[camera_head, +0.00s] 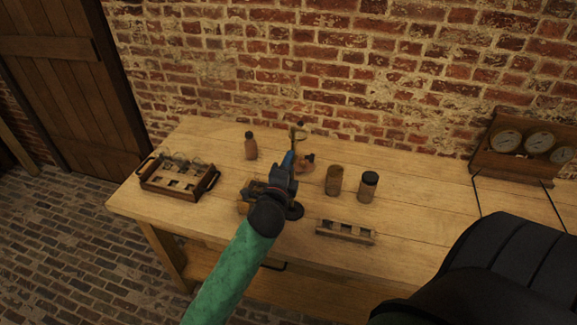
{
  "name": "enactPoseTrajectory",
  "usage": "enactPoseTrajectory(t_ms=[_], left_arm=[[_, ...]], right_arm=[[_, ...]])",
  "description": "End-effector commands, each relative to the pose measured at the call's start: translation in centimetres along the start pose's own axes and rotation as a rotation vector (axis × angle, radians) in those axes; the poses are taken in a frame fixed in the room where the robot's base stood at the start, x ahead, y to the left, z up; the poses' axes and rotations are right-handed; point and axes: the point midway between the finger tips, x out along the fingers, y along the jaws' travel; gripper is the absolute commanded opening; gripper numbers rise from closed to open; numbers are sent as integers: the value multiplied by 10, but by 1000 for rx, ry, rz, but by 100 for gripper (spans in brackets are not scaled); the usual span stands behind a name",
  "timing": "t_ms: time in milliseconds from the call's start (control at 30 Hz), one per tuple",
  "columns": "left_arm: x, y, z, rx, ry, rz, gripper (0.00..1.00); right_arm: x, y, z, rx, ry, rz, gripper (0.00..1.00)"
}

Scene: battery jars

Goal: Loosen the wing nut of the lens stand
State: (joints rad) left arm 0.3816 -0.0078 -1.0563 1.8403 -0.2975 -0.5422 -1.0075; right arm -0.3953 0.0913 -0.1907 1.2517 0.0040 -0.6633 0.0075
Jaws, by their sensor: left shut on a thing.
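The lens stand (299,132) is on the table behind my left gripper. Its brass-coloured upper part shows above the fingers, and a dark round base (295,212) shows to the right of my wrist. My left gripper (290,159) is at the stand's upright, shut on the wing nut. The nut itself is hidden by the fingers, so its turn cannot be seen. My right gripper is not in view.
A wooden tray (157,184) with handles stands at left. A gauge box (492,162) is at right.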

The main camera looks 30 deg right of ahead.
Motion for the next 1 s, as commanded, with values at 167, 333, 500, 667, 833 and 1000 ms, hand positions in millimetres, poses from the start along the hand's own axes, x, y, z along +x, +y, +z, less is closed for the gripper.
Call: enactPoseTrajectory(t_ms=[167, 333, 500, 667, 833, 1000], left_arm=[[0, 0, 1, -167, -2, 1, 15], [0, 0, 0, -319, -2, 0, 15], [0, 1, 0, -447, -1, 0, 15], [0, 0, 1, -537, -2, 0, 15], [0, 1, 0, -601, -1, 1, 15], [0, 1, 0, -632, -1, 1, 15]], right_arm=[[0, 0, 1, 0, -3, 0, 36], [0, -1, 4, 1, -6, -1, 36], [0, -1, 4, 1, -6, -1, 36], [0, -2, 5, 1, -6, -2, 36], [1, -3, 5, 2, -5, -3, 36], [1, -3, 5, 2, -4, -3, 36]])
